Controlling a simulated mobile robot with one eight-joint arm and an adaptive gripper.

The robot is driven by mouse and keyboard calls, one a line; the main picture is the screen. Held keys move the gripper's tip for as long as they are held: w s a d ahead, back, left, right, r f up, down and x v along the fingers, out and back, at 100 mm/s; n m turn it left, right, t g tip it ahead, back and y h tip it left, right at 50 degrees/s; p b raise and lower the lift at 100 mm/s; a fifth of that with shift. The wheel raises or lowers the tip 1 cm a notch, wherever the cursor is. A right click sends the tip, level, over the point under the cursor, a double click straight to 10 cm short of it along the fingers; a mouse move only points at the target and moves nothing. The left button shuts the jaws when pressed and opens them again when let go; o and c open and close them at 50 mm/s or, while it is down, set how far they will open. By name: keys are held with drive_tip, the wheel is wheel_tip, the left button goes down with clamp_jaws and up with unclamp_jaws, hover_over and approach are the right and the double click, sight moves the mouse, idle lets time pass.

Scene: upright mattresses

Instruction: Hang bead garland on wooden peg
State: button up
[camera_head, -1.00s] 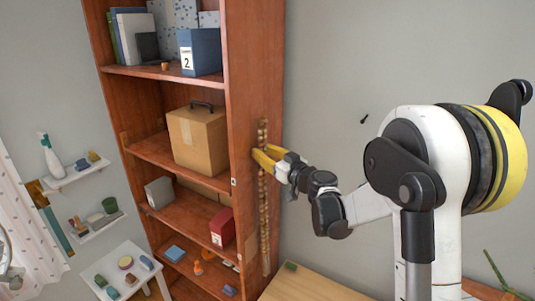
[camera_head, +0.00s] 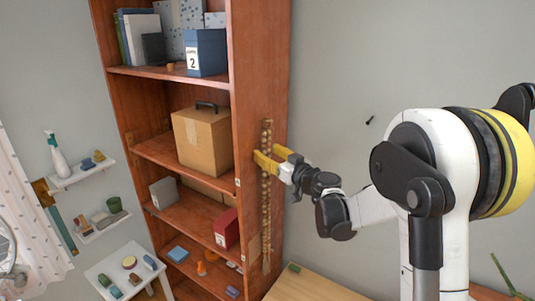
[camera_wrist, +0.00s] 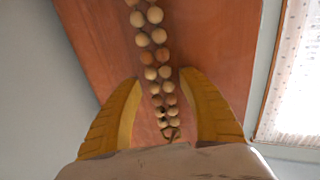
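The bead garland (camera_head: 266,215) is a double strand of tan and brown wooden beads. It hangs straight down along the outer side panel of the tall wooden shelf. My gripper (camera_head: 268,158) has yellow fingers and is at the upper part of the garland. In the wrist view my open gripper (camera_wrist: 165,85) has one finger on each side of the garland (camera_wrist: 150,73), with gaps between beads and fingers. A small loop shows at the strand's near end. I cannot make out a wooden peg at the garland's top.
The shelf (camera_head: 245,90) holds a cardboard box (camera_head: 202,143), binders and small items. A small dark peg-like fixture (camera_head: 370,121) sticks out of the grey wall to the right. A wooden tabletop (camera_head: 315,287) lies below.

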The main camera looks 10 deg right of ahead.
drive_tip(key=shift+s, duration=0.15)
drive_tip(key=s+d+r+m+t+h+b, duration=0.1)
drive_tip(key=s+d+r+m+h+b, duration=0.15)
drive_tip(key=s+d+h, duration=0.4)
drive_tip(key=s+d+r+m+t+h+b, duration=0.1)
drive_tip(key=s+d+m+h+b, duration=0.2)
drive_tip(key=s, duration=0.6)
drive_tip(key=s+d+f+m+g+h+b, duration=0.15)
drive_tip(key=s+f+g+b, duration=0.5)
drive_tip(key=s+f, duration=0.75)
drive_tip(key=s+a+f+n+g+y+b, duration=0.2)
drive_tip(key=s+a+f+g, duration=0.3)
drive_tip(key=s+a+f, duration=0.3)
drive_tip(key=s+f+y+b, duration=0.1)
drive_tip(key=s+f, duration=0.2)
drive_tip(key=f, duration=0.1)
drive_tip(key=shift+s+a+y, duration=0.2)
drive_tip(key=shift+a+y, duration=0.1)
drive_tip(key=shift+a, duration=0.1)
idle(2.5)
